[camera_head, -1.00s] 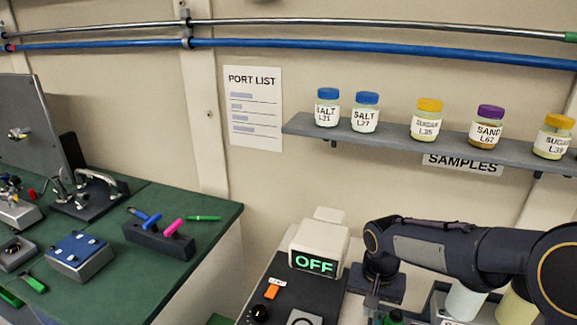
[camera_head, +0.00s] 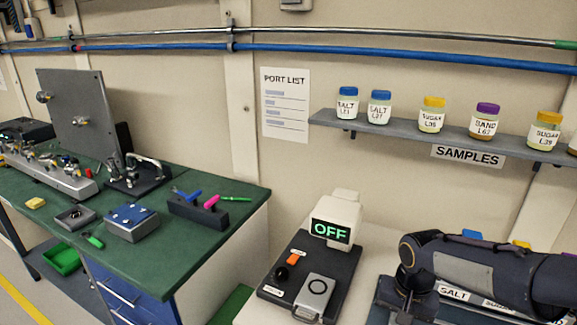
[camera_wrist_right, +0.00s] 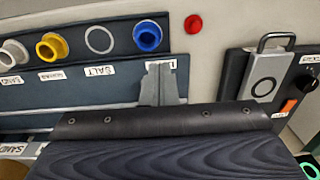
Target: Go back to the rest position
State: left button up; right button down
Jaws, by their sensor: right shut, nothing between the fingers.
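My right arm comes in from the right in the head view, with its wrist bent down at the lower right. Its gripper fingers are mostly hidden there. In the right wrist view the right gripper (camera_wrist_right: 161,84) is shut and empty, with its fingertips in front of a dark labelled rack (camera_wrist_right: 110,92). I cannot tell whether they touch it. My left gripper is not in view.
A device with an OFF display (camera_head: 331,230) stands left of the right arm. A shelf (camera_head: 400,130) with several labelled jars is on the wall above. A green-topped bench (camera_head: 150,235) with tools is at left. A red button (camera_wrist_right: 193,24) shows in the wrist view.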

jog(key=s+a+r+n+t+y, duration=0.1)
jog(key=s+r+t, duration=0.1)
jog(key=s, duration=0.7)
jog(key=s+a+r+n+t+y, duration=0.1)
jog(key=s+r+n+t+y, duration=0.1)
jog(key=s, duration=0.7)
notch_tip(320, 180, up, 2)
jog(key=shift+r+t+y, duration=0.1)
jog(key=shift+t+y, duration=0.2)
jog(key=shift+t, duration=0.4)
